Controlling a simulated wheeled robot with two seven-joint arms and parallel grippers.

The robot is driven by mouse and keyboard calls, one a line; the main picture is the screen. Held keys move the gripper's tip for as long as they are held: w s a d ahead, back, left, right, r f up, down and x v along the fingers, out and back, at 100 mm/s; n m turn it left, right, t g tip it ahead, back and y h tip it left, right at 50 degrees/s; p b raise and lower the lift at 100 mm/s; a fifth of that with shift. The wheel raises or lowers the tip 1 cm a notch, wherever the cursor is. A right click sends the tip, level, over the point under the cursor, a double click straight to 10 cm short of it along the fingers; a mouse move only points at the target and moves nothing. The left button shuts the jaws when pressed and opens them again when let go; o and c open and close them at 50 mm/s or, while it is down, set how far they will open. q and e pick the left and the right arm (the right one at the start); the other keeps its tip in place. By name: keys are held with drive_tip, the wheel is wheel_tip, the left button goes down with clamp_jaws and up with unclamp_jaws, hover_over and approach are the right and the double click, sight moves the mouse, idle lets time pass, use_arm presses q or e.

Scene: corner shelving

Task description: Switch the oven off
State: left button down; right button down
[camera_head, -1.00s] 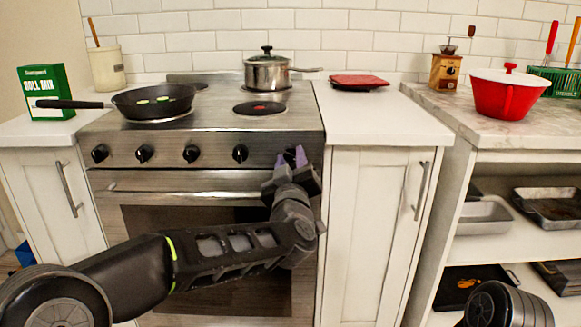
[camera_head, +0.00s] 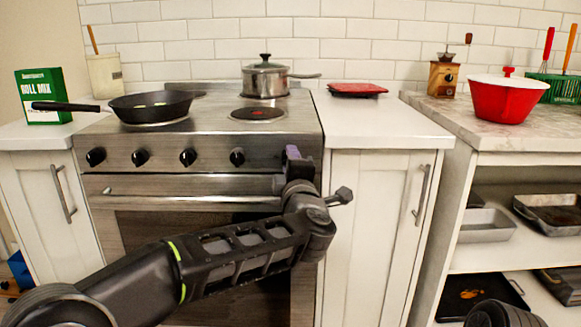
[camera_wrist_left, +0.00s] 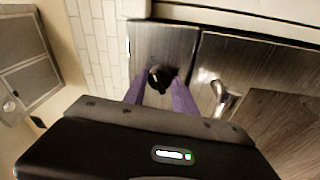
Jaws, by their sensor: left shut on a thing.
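The oven (camera_head: 186,186) has a steel front with a row of black knobs above its door handle (camera_head: 190,200). My left gripper (camera_head: 291,154) is at the right end of the knob row. Its purple fingers and dark wrist cover that spot in the head view. In the left wrist view, a black knob (camera_wrist_left: 158,78) sits on the steel panel between the purple fingertips (camera_wrist_left: 158,90) of my left gripper, which is shut on it. The other knobs, such as the one just left (camera_head: 237,157), are untouched.
A black pan (camera_head: 150,106) and a lidded pot (camera_head: 265,77) stand on the hob. The front right burner (camera_head: 258,113) is empty with a reddish centre. A red board (camera_head: 357,89) lies on the white counter (camera_head: 375,125) at right.

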use_arm(q)
drive_tip(key=n+g+b, duration=0.1)
drive_tip(key=n, duration=0.5)
drive_tip(key=shift+n, duration=0.3)
drive_tip(key=n+b, duration=0.2)
drive_tip(key=n, duration=0.4)
drive_tip(key=shift+r+g, duration=0.1)
drive_tip(key=shift+g, duration=0.3)
drive_tip(key=c, duration=1)
unclamp_jaws()
drive_tip(key=shift+r, duration=0.1)
drive_tip(key=s+d+p, duration=0.1)
drive_tip(key=s, duration=0.6)
drive_tip(key=shift+s+r, duration=0.2)
drive_tip(key=shift+s, duration=0.15)
